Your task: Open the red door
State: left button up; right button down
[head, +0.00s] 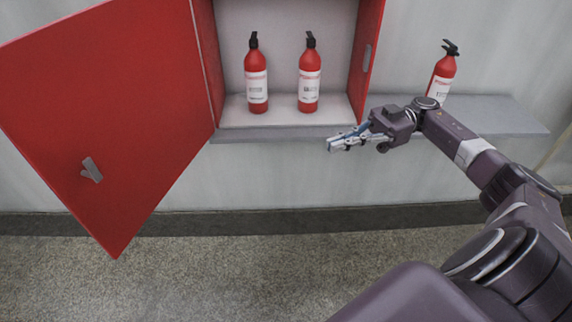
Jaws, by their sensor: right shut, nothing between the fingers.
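The red door (105,110) of the red wall cabinet (368,45) stands wide open, swung out to the left. Its grey handle (92,170) is on the door's face near the free edge. Inside the cabinet are two fire extinguishers, a left one (256,78) and a right one (309,78). My right gripper (330,144) is shut and empty. In the picture it lies just below the cabinet's lower right corner, in front of the shelf edge, well to the right of the door. My left gripper is not in view.
A third fire extinguisher (441,76) stands on the grey shelf (500,112) to the right of the cabinet, partly behind my right arm. The speckled floor (220,275) below looks clear. A dark baseboard (240,222) runs along the wall.

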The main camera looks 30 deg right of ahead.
jog(key=w+a+p, duration=0.1)
jog(key=a+p, duration=0.5)
jog(key=a, duration=0.8)
jog(key=shift+w, duration=0.15)
jog(key=shift+r, duration=0.1)
